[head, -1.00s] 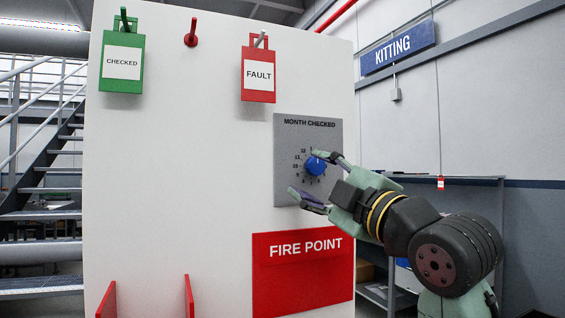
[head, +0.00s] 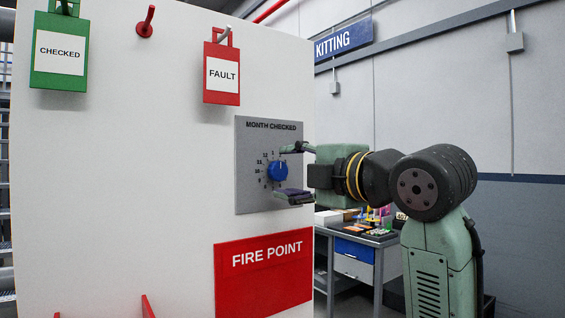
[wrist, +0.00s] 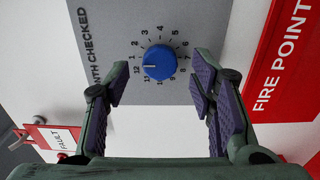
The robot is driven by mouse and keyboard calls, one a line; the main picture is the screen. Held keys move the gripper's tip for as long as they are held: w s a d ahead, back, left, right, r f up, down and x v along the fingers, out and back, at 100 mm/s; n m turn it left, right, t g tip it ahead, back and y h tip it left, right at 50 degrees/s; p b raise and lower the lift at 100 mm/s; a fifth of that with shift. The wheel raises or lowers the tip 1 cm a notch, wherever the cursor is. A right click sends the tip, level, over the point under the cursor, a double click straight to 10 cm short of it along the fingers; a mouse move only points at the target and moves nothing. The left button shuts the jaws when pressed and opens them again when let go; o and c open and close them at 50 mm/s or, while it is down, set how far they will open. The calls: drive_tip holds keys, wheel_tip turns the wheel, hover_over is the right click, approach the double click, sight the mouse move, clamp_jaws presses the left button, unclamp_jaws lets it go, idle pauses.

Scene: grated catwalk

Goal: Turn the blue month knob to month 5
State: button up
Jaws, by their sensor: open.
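The blue month knob (head: 278,170) sits on a grey plate (head: 252,190) headed MONTH CHECKED, with numbers around it. In the wrist view the knob (wrist: 159,62) lies just ahead of my fingers, roughly centred between them. My gripper (head: 283,172) is open, one finger above the knob and one below in the head view. The fingers (wrist: 160,80) stand apart from the knob on both sides, holding nothing. Some small numbers are hard to read.
The white board carries a green CHECKED tag (head: 59,55), a red FAULT tag (head: 222,75), an empty red peg (head: 146,22) and a red FIRE POINT panel (head: 263,275). A workbench (head: 355,255) with small items stands behind my arm on the right.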

sight(277, 171)
drive_tip(key=shift+x, duration=1.35)
drive_tip(key=shift+c, duration=0.2)
drive_tip(key=c, duration=1.1)
